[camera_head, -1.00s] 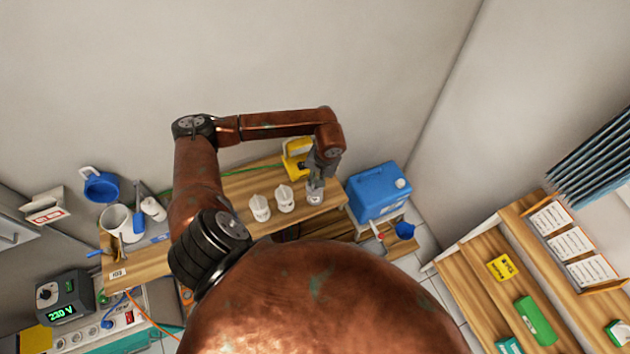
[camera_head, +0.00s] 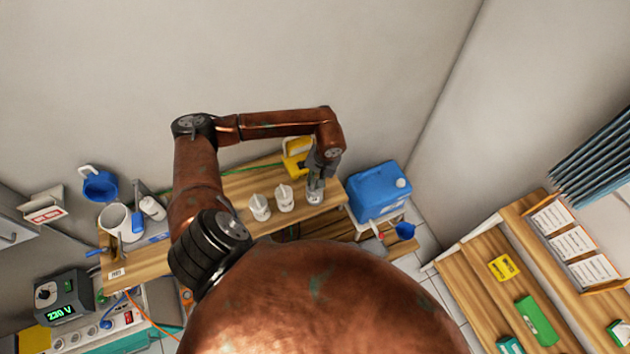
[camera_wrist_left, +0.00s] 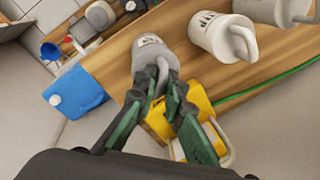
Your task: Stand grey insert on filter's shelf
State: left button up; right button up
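The grey insert (camera_head: 314,198) is at the right end of the wooden shelf (camera_head: 233,188), to the right of two white inserts. In the left wrist view the insert (camera_wrist_left: 152,47) shows dark marks on top and an upright grip fin. My left gripper (camera_head: 316,183) reaches down onto it from above. In the left wrist view its fingertips (camera_wrist_left: 159,76) close in on both sides of the fin and appear shut on it. The insert's base looks at shelf level; contact underneath is hidden. My right gripper is not in view.
Two white inserts (camera_head: 260,207) (camera_head: 284,198) stand close on the left. A yellow object (camera_head: 295,166) with a handle is just behind the gripper. A blue canister (camera_head: 378,192) stands beyond the shelf's right end.

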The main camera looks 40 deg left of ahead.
pick_arm(q)
jog(key=o, duration=0.4)
jog(key=shift+c, duration=0.2)
notch_tip(320, 180, up, 12)
jog(key=d, duration=0.2)
jog(key=shift+w, duration=0.3)
jog(key=shift+f, duration=0.1)
